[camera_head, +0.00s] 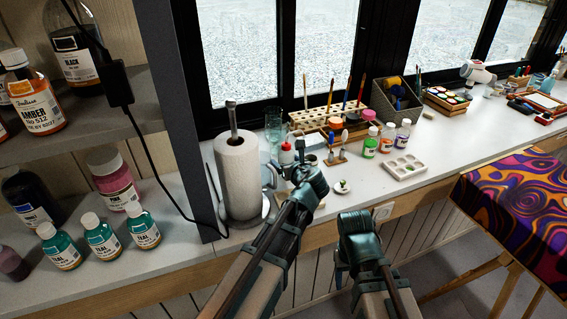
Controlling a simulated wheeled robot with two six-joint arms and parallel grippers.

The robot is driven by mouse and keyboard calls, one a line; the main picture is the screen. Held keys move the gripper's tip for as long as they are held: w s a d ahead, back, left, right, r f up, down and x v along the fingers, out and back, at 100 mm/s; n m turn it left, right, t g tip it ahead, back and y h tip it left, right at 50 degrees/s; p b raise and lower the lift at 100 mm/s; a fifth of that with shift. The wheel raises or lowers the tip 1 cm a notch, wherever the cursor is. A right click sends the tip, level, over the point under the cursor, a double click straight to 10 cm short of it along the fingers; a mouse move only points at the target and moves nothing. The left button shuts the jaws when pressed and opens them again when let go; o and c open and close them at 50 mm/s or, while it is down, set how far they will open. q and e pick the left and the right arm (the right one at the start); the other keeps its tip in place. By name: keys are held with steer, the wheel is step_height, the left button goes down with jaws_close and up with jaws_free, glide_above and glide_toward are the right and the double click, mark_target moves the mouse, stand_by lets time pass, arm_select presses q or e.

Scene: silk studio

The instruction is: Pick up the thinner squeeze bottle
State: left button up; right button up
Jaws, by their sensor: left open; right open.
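A small bottle with a red pointed cap (286,154), which looks like the squeeze bottle, stands on the white counter by the window. Its lower part is partly hidden behind my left gripper (296,172). My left gripper is open just in front of it, over the counter's front part; I cannot tell whether they touch. My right gripper (343,274) is open and empty, low in front of the counter edge, well away from the bottle.
A paper towel roll (238,178) stands close left of my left gripper. Clear glasses (273,124) stand behind the bottle. A brush rack (318,117), several paint bottles (387,138) and a white palette (404,166) are to the right. A small white dish (342,187) sits near the counter edge.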

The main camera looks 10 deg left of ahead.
arm_select(q)
steer(key=x, duration=0.2)
steer(key=shift+w+a+f+b, duration=0.2)
steer(key=shift+w+b, duration=0.1)
steer(key=shift+b, duration=0.1)
steer(key=shift+w+a, duration=0.1)
steer(key=shift+w, duration=0.05)
arm_select(e)
steer(key=shift+w+a+f, duration=0.3)
steer(key=shift+a+f, duration=0.15)
steer(key=shift+f, duration=0.1)
arm_select(q)
steer(key=c, duration=0.5)
steer(key=shift+c, duration=0.2)
steer(key=shift+r, duration=0.1)
step_height(320, 180, up, 10)
steer(key=p, duration=1)
arm_select(e)
step_height(320, 180, up, 10)
steer(key=shift+c, duration=0.5)
